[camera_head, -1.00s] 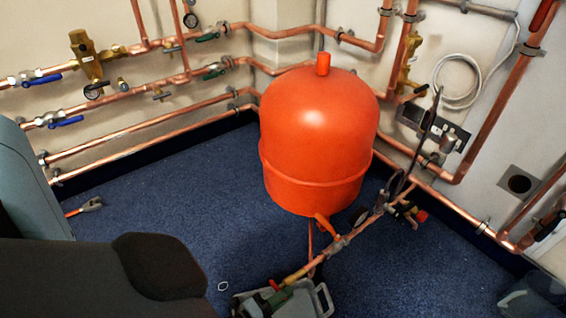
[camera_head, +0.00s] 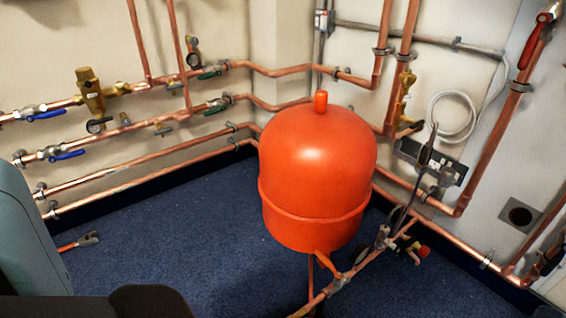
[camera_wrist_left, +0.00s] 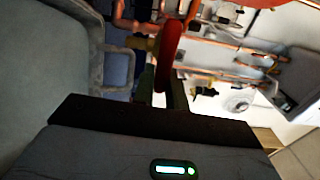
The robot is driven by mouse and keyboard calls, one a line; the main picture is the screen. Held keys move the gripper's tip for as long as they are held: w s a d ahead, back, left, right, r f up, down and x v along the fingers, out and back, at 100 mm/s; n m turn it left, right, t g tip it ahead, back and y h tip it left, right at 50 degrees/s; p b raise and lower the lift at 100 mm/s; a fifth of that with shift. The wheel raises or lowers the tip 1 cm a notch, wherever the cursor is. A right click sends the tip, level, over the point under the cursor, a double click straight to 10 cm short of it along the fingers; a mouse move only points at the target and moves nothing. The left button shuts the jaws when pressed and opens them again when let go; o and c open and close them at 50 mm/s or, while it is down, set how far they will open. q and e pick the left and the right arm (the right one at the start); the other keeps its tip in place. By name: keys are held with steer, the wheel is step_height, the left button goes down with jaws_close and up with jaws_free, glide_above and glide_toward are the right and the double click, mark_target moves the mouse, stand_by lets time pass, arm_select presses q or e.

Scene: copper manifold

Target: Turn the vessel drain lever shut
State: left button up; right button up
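The round orange-red vessel (camera_head: 318,165) stands in the middle of the head view. A small orange lever-like part (camera_head: 326,263) sits under it, by a copper pipe (camera_head: 345,278). In the left wrist view, a red handle (camera_wrist_left: 168,50) reaches down to my left gripper (camera_wrist_left: 160,95), with its lower end between or just in front of the two dark fingers. I cannot tell whether the fingers touch or clamp it. My left gripper is outside the head view; only dark parts of my arm show at lower left. My right gripper is not in view.
Copper pipes with blue-lever valves (camera_head: 66,155) and green-lever valves (camera_head: 217,107) line the left wall. More pipes, a socket plate (camera_head: 440,162) and a coiled white cable (camera_head: 452,116) are at right.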

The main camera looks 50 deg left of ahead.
arm_select(q)
steer(key=o, duration=0.4)
steer(key=shift+f, duration=0.1)
steer(key=shift+s+a+p, duration=0.15)
steer(key=shift+s+p, duration=0.35)
steer(key=shift+s, duration=1.5)
steer(key=shift+s+a+p, duration=0.15)
steer(key=shift+s+p, duration=0.35)
steer(key=shift+s, duration=1.45)
